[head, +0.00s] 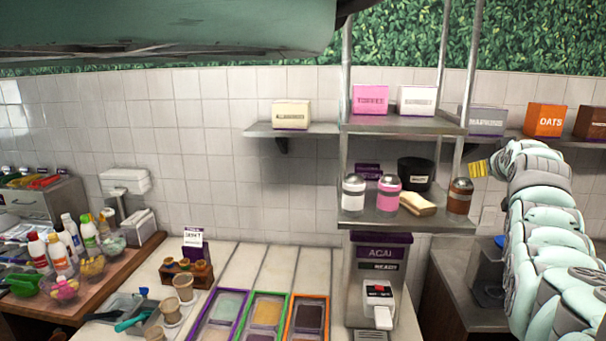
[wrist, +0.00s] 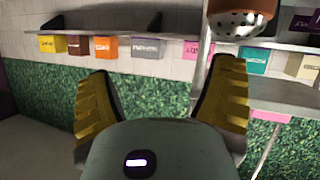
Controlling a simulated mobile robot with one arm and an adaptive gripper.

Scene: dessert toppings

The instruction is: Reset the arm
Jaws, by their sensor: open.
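My arm (head: 545,220) is raised at the right of the head view. My gripper shows there as a small yellow tip (head: 479,170) close to the brown shaker (head: 460,196) on the shelf unit. In the wrist view my gripper (wrist: 168,70) has its two yellow ribbed fingers spread wide apart. Nothing is between the fingers. The wrist view is upside down.
The metal shelf unit (head: 385,227) holds shakers and a sponge-like item (head: 418,204). An orange OATS box (head: 545,119) is on the wall shelf. Below stand an acai machine (head: 380,253) and framed trays (head: 266,314). A perforated container (wrist: 240,22) shows in the wrist view.

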